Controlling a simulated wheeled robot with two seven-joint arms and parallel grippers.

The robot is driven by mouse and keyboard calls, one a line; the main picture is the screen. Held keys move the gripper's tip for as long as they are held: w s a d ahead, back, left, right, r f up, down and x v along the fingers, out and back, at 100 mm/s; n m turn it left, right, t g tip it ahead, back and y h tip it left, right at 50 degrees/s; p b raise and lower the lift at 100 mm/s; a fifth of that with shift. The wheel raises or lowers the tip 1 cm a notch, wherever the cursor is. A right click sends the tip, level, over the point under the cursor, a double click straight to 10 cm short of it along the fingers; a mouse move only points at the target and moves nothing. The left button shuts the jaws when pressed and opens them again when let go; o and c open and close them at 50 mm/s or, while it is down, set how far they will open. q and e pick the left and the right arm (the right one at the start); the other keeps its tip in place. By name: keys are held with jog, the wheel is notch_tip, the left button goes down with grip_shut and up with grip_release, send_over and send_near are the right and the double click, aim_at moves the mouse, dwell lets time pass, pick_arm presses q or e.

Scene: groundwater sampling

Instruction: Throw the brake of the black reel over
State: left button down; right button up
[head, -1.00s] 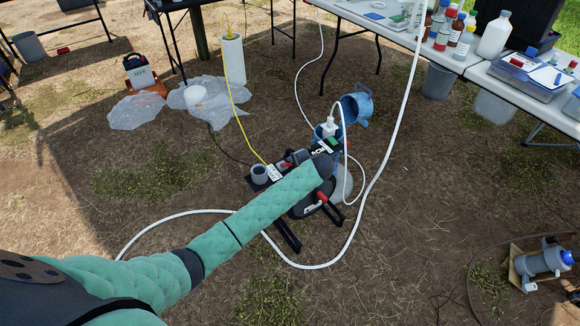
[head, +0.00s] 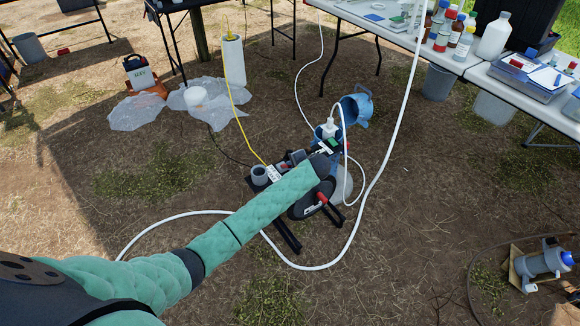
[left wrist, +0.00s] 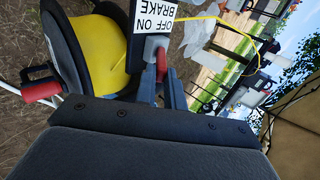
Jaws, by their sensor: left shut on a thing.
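The black reel (head: 305,206) stands on a dark frame on the ground, partly hidden by my left arm. In the left wrist view the black reel (left wrist: 70,48) holds yellow tape (left wrist: 112,65). A white label (left wrist: 155,22) reads OFF ON BRAKE beside the red brake lever (left wrist: 161,64). My left gripper (left wrist: 160,84) is shut on this lever, its fingers at either side of it. In the head view the hand is at the reel's top, its fingertips mostly hidden. A red-handled crank (left wrist: 42,90) sits on the reel's face. My right gripper is out of view.
A white hose (head: 345,250) loops on the ground around the reel. A table with bottles (head: 460,66) is at the back right. A grey pump-like device (head: 545,262) lies at the right. Bare ground lies in front.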

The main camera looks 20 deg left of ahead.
pick_arm(q)
jog(key=c, duration=2.2)
grip_release()
jog(key=w+a+r+g+h+p, duration=0.1)
jog(key=a+r+p, duration=0.1)
jog(key=p, duration=0.1)
jog(key=shift+w+r, duration=0.1)
jog(key=shift+w, duration=0.1)
jog(key=c, duration=2.1)
grip_release()
jog(key=shift+w+a+r+h+p, duration=0.15)
jog(key=shift+w+a+h+p, duration=0.15)
jog(key=shift+p, duration=0.45)
jog(key=shift+c, duration=0.2)
jog(key=shift+w+a, duration=0.1)
jog(key=shift+g, duration=0.3)
